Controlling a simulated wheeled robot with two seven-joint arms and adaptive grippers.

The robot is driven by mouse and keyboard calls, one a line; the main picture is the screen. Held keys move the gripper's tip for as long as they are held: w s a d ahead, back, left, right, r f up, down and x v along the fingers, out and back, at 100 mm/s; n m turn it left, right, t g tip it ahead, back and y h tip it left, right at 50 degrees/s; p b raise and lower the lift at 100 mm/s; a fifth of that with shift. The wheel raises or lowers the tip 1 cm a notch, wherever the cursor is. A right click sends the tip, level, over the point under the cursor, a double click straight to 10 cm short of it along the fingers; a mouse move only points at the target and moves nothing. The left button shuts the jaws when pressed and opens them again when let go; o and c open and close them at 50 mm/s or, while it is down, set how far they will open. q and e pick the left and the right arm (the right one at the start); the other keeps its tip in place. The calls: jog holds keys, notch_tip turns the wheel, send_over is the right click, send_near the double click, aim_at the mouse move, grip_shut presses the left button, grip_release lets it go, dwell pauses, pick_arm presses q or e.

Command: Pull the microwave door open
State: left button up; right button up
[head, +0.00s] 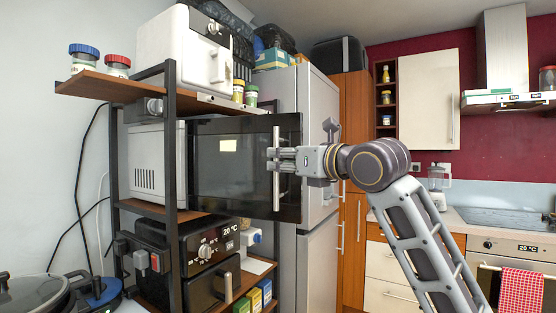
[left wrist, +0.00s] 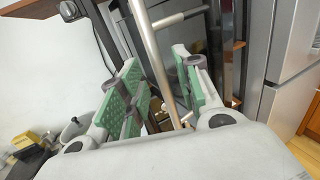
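The microwave (head: 155,165) stands on the middle shelf of the rack, its vented grey side showing. Its black door (head: 232,175) stands partly open, the handle edge swung out toward me. The upright metal handle (head: 276,190) is near the door's right edge. My left gripper (head: 284,160) is at the handle. In the left wrist view, the handle bar (left wrist: 153,55) runs between the green-padded fingers (left wrist: 158,75). Gaps show on both sides, so the fingers are around it and look open. My right gripper is out of view.
The rack's black post (head: 175,240) stands by the hinge side. A black oven (head: 205,255) sits below, and a white appliance (head: 185,50) and jars above. A grey fridge (head: 318,200) stands close behind the door's handle edge.

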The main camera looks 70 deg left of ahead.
pick_arm(q)
jog(key=v, duration=0.9)
jog(key=shift+d+r, duration=0.1)
jog(key=shift+r, duration=0.05)
dwell(0.4)
